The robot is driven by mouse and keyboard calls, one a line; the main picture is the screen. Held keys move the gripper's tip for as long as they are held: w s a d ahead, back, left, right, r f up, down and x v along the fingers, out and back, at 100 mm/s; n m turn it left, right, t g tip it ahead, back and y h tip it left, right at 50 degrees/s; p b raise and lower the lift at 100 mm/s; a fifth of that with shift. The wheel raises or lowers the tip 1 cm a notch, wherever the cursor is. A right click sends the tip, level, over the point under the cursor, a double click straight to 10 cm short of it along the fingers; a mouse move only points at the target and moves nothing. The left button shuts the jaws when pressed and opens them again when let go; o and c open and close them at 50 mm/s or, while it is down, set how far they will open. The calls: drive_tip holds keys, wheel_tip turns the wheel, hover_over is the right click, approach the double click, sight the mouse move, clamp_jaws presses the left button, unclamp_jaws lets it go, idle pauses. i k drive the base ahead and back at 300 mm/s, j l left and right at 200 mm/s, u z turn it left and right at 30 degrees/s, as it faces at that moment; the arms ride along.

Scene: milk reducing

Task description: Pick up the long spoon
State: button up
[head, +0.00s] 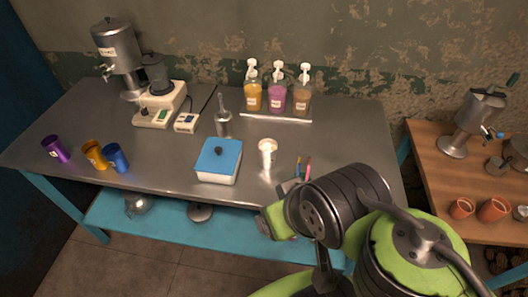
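I cannot single out the long spoon with certainty. A long, thin, pale strip (275,118) lies flat on the grey table in front of the pump bottles; its ends are too small to tell whether it is a spoon. A slim metal utensil (221,103) stands upright at a small metal cup (223,124). Thin blue and red sticks (308,167) rise beside my arm, their lower ends hidden. My green and black arm is folded at the front right, over the table's front edge. I cannot see my gripper's fingers.
A white box with a blue lid (219,160) and a white upright holder (267,153) stand mid-table. Pump bottles (277,94), a blender (158,95) and a metal dispenser (119,57) stand behind. Several coloured cups (94,154) are at left. A wooden table (440,180) is at right.

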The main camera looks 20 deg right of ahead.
sight(220, 100)
drive_tip(key=i+j+z, duration=0.1)
drive_tip(key=i+j, duration=0.2)
drive_tip(key=i+j+z, duration=0.25)
drive_tip(key=i+j, duration=0.25)
drive_tip(key=j, duration=0.2)
drive_tip(key=i+j+z, duration=0.15)
drive_tip(key=j, duration=0.2)
drive_tip(key=i+j+z, duration=0.1)
drive_tip(key=i+j, duration=0.2)
drive_tip(key=j, duration=0.1)
